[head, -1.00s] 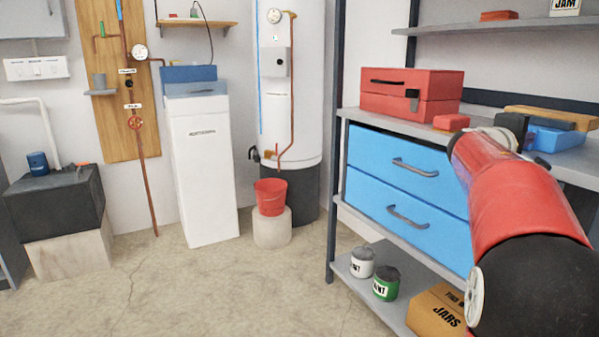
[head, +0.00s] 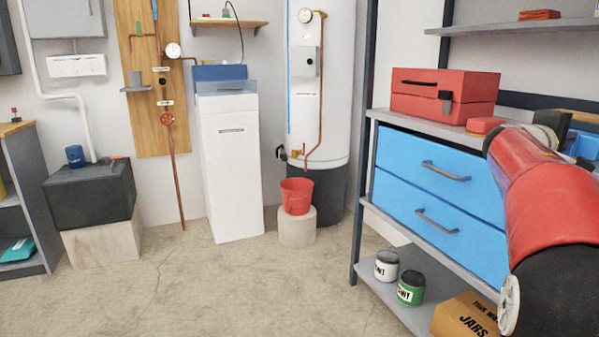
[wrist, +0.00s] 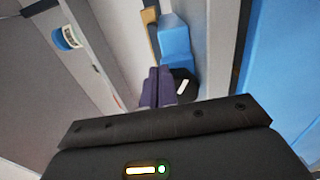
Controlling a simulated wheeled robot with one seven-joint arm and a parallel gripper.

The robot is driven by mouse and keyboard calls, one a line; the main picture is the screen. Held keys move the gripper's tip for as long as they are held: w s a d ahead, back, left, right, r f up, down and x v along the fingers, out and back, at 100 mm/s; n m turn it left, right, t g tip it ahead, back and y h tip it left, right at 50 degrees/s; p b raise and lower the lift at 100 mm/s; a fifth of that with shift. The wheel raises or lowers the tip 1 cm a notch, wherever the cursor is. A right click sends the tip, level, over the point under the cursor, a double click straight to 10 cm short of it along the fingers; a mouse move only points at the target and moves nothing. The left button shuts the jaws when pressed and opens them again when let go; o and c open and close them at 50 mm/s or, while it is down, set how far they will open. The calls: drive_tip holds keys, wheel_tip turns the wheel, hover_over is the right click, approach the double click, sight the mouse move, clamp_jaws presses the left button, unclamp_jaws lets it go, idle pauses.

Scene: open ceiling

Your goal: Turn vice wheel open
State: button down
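No vice can be made out in these frames. The one wheel I see clearly is a small red handwheel (head: 167,120) on the copper pipe at the wooden wall board, far from my gripper. My red and black arm reaches over the right-hand workbench in the head view, and its gripper is hidden there. In the wrist view my gripper's dark purple fingers (wrist: 157,87) lie side by side with no visible gap and nothing seen between them. They point towards a blue object (wrist: 174,42) and a dark rounded item (wrist: 183,85).
The workbench (head: 420,128) carries a red toolbox (head: 445,93) and has blue drawers (head: 437,180) below. Paint cans (head: 410,288) and a jar box (head: 468,318) sit on its lower shelf. A red bucket (head: 297,196) stands on a pedestal. The middle floor is clear.

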drive_tip(key=b+v, duration=0.3)
drive_tip(key=v, duration=0.3)
drive_tip(key=shift+s, duration=0.3)
drive_tip(key=shift+d+r, duration=0.1)
drive_tip(key=shift+r, duration=0.05)
